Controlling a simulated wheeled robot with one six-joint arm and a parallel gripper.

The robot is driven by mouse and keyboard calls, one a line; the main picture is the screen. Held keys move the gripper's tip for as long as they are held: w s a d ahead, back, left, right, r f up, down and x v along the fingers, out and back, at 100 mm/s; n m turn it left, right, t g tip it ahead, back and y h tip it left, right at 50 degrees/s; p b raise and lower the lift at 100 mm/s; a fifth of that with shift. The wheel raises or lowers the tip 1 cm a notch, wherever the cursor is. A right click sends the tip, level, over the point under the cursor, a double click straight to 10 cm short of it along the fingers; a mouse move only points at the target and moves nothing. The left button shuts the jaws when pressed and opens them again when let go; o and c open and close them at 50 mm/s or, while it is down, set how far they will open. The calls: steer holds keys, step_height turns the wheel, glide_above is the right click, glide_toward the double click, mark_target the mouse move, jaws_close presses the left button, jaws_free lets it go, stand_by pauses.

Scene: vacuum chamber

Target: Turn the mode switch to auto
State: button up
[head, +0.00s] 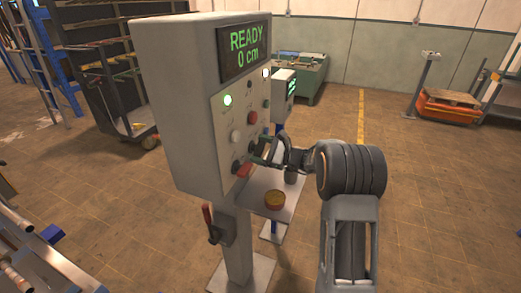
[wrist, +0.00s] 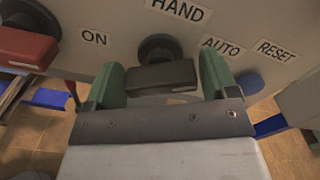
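The mode switch (wrist: 162,76) is a black knob with a bar handle on the grey panel. The HAND label (wrist: 178,9) is above it and the AUTO label (wrist: 223,46) is to its upper right. My gripper (wrist: 162,84) has one green finger on each side of the bar, and both appear to touch its ends. The bar lies roughly level across the wrist view. In the head view my gripper (head: 268,152) is at the lower part of the control box (head: 190,110), where the switch is largely hidden.
A red switch (wrist: 26,47) is left of the mode switch, by the ON label (wrist: 94,39). A blue button (wrist: 250,83) sits below RESET, close to the right finger. The display (head: 244,48) reads READY, 0 cm. A small shelf (head: 288,206) is below my gripper.

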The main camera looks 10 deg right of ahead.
steer(key=shift+o, duration=1)
steer(key=b+v, duration=0.2)
steer(key=v, duration=1.2)
steer(key=shift+b, duration=0.4)
steer(key=shift+a+r, duration=0.1)
